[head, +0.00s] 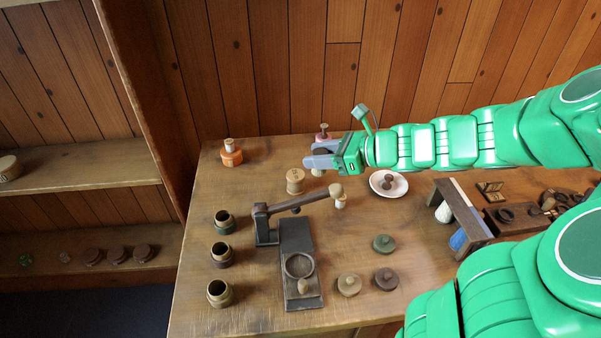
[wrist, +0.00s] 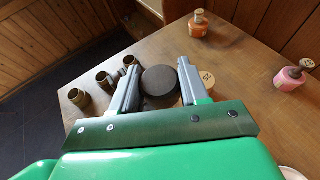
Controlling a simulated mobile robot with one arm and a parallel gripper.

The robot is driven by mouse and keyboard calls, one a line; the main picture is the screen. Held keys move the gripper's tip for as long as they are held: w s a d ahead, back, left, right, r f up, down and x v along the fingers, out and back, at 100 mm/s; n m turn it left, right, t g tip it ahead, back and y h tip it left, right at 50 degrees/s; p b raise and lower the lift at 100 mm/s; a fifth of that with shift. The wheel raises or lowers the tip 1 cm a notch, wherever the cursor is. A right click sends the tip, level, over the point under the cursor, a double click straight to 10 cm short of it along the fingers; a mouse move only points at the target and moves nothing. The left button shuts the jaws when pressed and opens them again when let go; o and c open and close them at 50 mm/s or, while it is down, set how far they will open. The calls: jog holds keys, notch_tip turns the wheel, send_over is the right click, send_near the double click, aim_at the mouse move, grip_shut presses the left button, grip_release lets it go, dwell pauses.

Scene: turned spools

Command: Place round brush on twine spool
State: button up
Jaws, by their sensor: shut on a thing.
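My gripper (head: 321,162) is shut on the round brush, above the back half of the table. In the wrist view the brush (wrist: 160,84) is a dark round top between the two fingers (wrist: 159,88). In the head view the fingers mostly hide it, and a pale part (head: 317,173) shows below them. The twine spool (head: 295,183), a pale tan spool, stands upright on the table, just left of and below the gripper in the head view. In the wrist view its round light top (wrist: 205,78) shows beside the right finger. The brush is apart from the spool.
A lever press (head: 297,265) stands in front of the spool. An orange bottle (head: 231,156) is at the back left and a pink one (head: 322,136) behind the gripper. Several dark cups (head: 222,254) line the left edge. A white plate (head: 376,186) lies to the right.

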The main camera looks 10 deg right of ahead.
jog(key=s+a+r+n+g, duration=0.1)
jog(key=a+r+g, duration=0.1)
jog(key=a, duration=0.1)
send_over(296, 174)
jog(key=shift+y, duration=0.3)
jog(key=shift+a+f, duration=0.1)
jog(key=shift+f, duration=6.55)
jog(key=shift+f, duration=0.15)
jog(key=o, duration=1)
jog(key=shift+o, duration=0.2)
